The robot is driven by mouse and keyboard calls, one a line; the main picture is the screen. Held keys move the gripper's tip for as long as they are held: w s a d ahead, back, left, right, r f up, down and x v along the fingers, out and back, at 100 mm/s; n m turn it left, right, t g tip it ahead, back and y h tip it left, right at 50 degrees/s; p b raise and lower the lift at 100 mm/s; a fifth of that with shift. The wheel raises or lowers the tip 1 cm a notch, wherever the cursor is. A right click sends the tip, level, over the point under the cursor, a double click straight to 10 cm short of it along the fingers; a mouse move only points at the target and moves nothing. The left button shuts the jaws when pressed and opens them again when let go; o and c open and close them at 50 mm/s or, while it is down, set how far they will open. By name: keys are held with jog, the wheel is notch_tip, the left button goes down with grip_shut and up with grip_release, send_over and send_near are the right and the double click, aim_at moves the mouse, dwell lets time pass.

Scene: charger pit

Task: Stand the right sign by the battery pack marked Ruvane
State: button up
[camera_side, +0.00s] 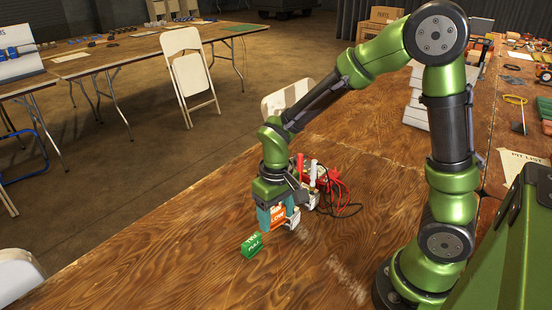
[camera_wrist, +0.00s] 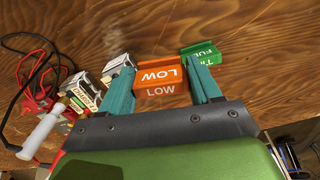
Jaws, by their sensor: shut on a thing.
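My gripper (camera_side: 276,214) is shut on the orange sign (camera_side: 279,216) with LOW in white letters. In the wrist view the orange sign (camera_wrist: 160,80) sits between my teal fingers (camera_wrist: 162,68). I cannot tell whether it touches the table. A green sign reading FULL (camera_side: 251,246) stands on the table to its left in the side view; in the wrist view the green sign (camera_wrist: 201,53) is to its right. Two small white-and-black battery packs, one (camera_wrist: 82,92) with a label too small to read surely and one (camera_wrist: 118,67) nearer the orange sign, stand to its left, partly hidden.
Red and black leads (camera_side: 338,190) with clamps lie beside the packs. A white-handled clamp (camera_wrist: 42,133) shows at left in the wrist view. The wooden table (camera_side: 180,250) is clear at the front left. A paper list (camera_side: 522,170) and tools lie far right.

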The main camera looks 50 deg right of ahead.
jog(key=w+d+r+m, duration=0.3)
jog(key=w+d+r, duration=0.2)
jog(key=d, duration=0.3)
jog(key=w+d+r+m, duration=0.4)
jog(key=w+d+r, duration=0.2)
jog(key=d, duration=0.2)
jog(key=f, duration=1.7)
jog(key=shift+s+f, duration=0.25)
jog(key=o, duration=0.6)
jog(key=shift+f, duration=0.15)
jog(key=shift+c, duration=0.2)
jog(key=shift+o, duration=1)
